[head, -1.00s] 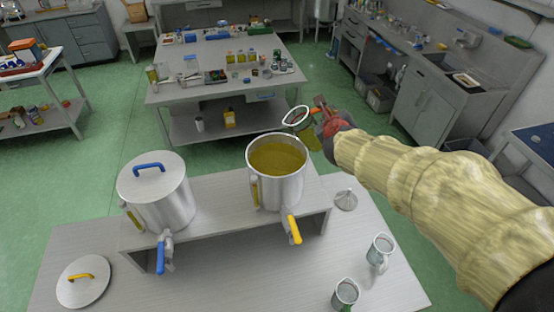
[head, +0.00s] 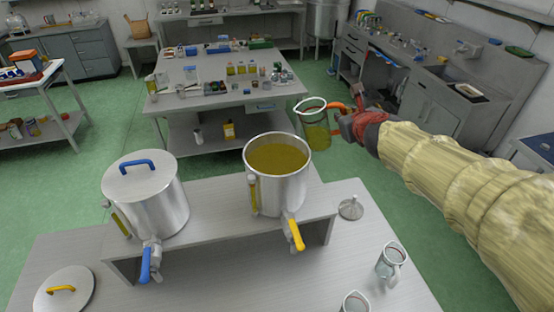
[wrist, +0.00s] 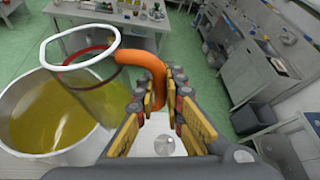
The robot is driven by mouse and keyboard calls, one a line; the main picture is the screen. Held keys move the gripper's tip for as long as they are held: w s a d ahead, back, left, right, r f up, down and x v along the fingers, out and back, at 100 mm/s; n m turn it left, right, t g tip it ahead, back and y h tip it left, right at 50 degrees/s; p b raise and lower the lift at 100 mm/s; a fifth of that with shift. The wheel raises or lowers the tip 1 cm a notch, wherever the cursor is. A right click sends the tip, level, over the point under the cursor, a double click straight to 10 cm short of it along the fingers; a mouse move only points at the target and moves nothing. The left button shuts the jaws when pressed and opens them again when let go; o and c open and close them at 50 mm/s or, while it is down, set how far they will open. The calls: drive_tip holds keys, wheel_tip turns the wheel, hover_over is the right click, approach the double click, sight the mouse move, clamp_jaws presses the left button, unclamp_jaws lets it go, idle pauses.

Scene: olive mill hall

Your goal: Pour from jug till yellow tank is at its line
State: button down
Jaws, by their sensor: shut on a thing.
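My gripper (head: 346,122) is shut on the orange handle of the clear jug (head: 316,133). The jug is nearly upright, at the upper right of the yellow tank's rim, and has yellow-green liquid inside. The yellow tank (head: 290,187) is an open steel pot with a yellow tap handle, standing on the raised shelf. Yellow oil fills much of it. Its sight gauge (head: 252,192) shows yellow; I cannot make out the line. In the wrist view the jug (wrist: 100,98) overlaps the tank's rim (wrist: 12,92), and the fingers (wrist: 153,97) close around the handle.
A lidded steel tank (head: 160,205) with blue handles stands left on the shelf. A loose lid (head: 80,290) with a yellow handle lies front left. A small metal piece (head: 350,208) and two glass jugs (head: 389,262) (head: 355,303) stand at right. A cluttered table (head: 225,90) stands behind.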

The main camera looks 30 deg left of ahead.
drive_tip(key=shift+w+d+f+m+y+b, duration=0.15)
drive_tip(key=shift+d+f+m+b, duration=0.2)
drive_tip(key=shift+b, duration=0.6)
drive_tip(key=shift+w+d+f+m+y+b, duration=0.1)
drive_tip(key=shift+f+m+y+b, duration=0.1)
drive_tip(key=shift+f+b, duration=0.55)
drive_tip(key=shift+w+d+f+m+y+b, duration=0.15)
drive_tip(key=shift+d+m+b, duration=0.1)
drive_tip(key=shift+b, duration=0.9)
drive_tip(key=shift+d+f+m+y+b, duration=0.2)
drive_tip(key=shift+m+y+b, duration=0.1)
drive_tip(key=shift+b, duration=0.45)
